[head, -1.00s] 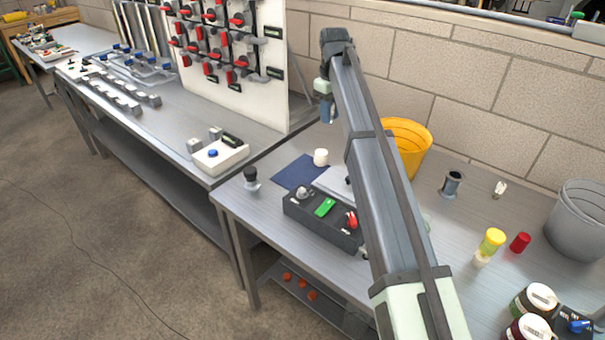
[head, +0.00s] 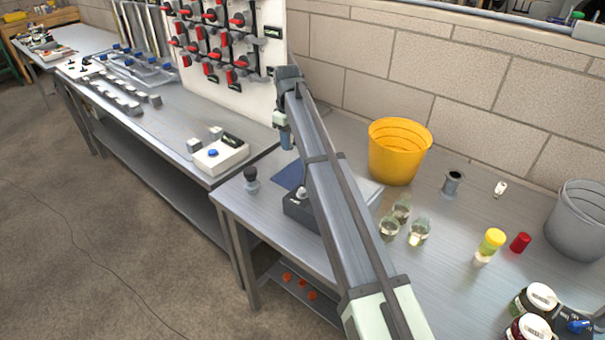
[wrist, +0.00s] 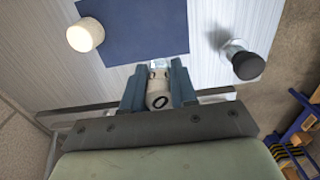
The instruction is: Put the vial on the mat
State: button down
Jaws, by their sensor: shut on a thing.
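The dark blue mat (wrist: 130,28) lies flat on the metal bench. In the head view only a part of the mat (head: 288,176) shows beside my arm. My gripper (wrist: 158,80) is shut on a small pale piece with a dark ring on its end, which I take to be the vial (wrist: 157,101). Its far part is hidden between the fingers. In the wrist view the fingertips lie just off the mat's near edge; their height above the bench is hard to tell. In the head view my gripper (head: 286,140) is above the bench near the mat, and the vial cannot be made out.
A white cylinder (wrist: 86,35) stands at the mat's left edge in the wrist view. A black-knobbed piece (wrist: 247,62) stands right of the mat. A dark tray (head: 297,207), several glass jars (head: 389,229) and a yellow bucket (head: 399,152) share the bench.

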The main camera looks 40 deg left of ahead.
aim_at(291, 177)
jog(key=shift+f, duration=5.6)
jog(key=shift+f, duration=0.15)
jog(key=c, duration=0.9)
grip_release()
notch_tip(291, 177, up, 12)
jog(key=shift+r, duration=0.2)
